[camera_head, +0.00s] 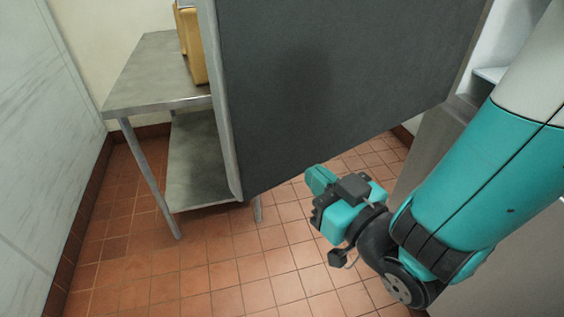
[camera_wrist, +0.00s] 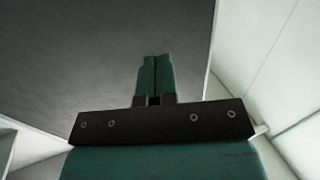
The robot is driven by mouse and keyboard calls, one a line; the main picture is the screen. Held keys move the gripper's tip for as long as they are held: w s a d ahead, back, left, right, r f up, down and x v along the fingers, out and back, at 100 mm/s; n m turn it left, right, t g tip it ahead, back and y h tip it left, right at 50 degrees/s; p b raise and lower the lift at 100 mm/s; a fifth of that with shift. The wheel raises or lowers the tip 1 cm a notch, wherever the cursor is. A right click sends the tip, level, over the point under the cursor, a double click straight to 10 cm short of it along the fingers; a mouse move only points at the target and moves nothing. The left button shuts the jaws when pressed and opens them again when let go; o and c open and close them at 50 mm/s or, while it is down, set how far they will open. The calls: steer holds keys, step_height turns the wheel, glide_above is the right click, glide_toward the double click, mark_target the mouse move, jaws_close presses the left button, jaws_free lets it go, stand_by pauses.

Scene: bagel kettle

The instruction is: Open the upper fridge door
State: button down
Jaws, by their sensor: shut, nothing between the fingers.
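The upper fridge door (camera_head: 340,80) is the large dark grey panel across the upper middle of the head view. It stands swung well out, with its pale free edge (camera_head: 222,110) at the left. A bit of the pale fridge interior (camera_head: 490,75) shows at the right, partly behind my arm. My gripper (camera_head: 318,180) is just below the door's lower edge in the head view. In the wrist view the gripper (camera_wrist: 154,80) has its fingers together and empty, with the dark door panel (camera_wrist: 100,50) beyond them. I cannot tell whether they touch the door.
A steel table (camera_head: 150,75) with a lower shelf stands behind the door at the left, with yellowish items (camera_head: 190,45) on top. A pale wall (camera_head: 40,130) bounds the left. The tiled floor (camera_head: 240,270) is clear in front. The lower grey fridge front (camera_head: 425,145) is beside my arm.

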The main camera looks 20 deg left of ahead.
mark_target(275, 140)
steer(key=p+x, duration=0.1)
steer(key=x, duration=0.3)
steer(key=p+x, duration=0.2)
steer(key=x, duration=0.2)
steer(key=shift+w+a+r, duration=0.2)
steer(key=shift+a+r, duration=0.05)
steer(key=shift+a, duration=0.05)
steer(key=shift+w+a+f, duration=0.15)
steer(key=shift+w+a, duration=0.25)
steer(key=shift+a, duration=0.1)
steer(key=shift+f, duration=0.1)
